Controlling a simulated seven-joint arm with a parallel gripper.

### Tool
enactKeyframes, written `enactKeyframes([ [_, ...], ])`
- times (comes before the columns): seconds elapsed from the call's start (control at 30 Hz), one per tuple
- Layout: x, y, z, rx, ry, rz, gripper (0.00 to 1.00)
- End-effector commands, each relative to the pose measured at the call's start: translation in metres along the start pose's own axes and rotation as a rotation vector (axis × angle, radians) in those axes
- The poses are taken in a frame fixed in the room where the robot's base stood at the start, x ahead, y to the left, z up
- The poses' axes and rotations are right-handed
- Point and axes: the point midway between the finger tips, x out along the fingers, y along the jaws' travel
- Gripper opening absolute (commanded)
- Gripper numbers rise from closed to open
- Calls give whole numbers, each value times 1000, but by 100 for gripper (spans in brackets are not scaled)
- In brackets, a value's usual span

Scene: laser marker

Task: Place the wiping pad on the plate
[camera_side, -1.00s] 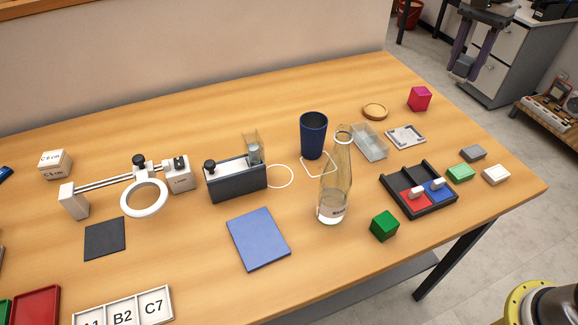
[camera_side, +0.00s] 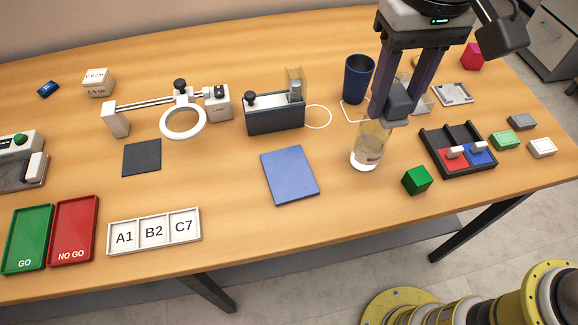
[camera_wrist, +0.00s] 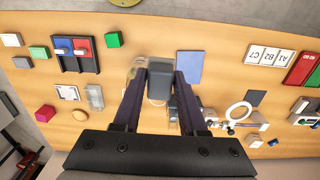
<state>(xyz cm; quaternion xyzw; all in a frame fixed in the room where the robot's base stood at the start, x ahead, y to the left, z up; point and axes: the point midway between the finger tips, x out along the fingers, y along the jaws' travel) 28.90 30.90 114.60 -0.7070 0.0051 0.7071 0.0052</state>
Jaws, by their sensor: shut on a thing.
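My gripper (camera_side: 395,108) is shut on a dark grey block (camera_side: 400,98), apparently the wiping pad, and points down in front of the clear bottle. In the wrist view the block (camera_wrist: 160,80) shows between the fingers (camera_wrist: 161,72). A thin blue rectangular slab (camera_side: 289,175) lies flat on the table to the left of the gripper; it also shows in the wrist view (camera_wrist: 190,67). A thin dark grey square (camera_side: 142,157) lies farther left, near the white ring. I cannot tell which of these two is the plate. Both are bare.
A clear bottle (camera_side: 368,152) stands upright just below the gripper in the side view, with a blue cup (camera_side: 357,77) behind. A grey device (camera_side: 275,115) and a white ring stand (camera_side: 183,122) stand left. A green cube (camera_side: 416,180) and black tray (camera_side: 458,160) are right.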

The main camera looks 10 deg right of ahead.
Motion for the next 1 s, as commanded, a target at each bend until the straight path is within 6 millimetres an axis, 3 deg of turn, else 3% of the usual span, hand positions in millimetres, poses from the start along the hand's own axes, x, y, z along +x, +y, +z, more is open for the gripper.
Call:
enactKeyframes([
  [0.03,1,-6,7,-30,0,1,0],
  [0.5,99,-3,4,-15,-2,3,0],
  [0.63,111,-6,0,-15,0,0,0],
  [1.0,143,-56,-44,-14,-1,1,0],
])
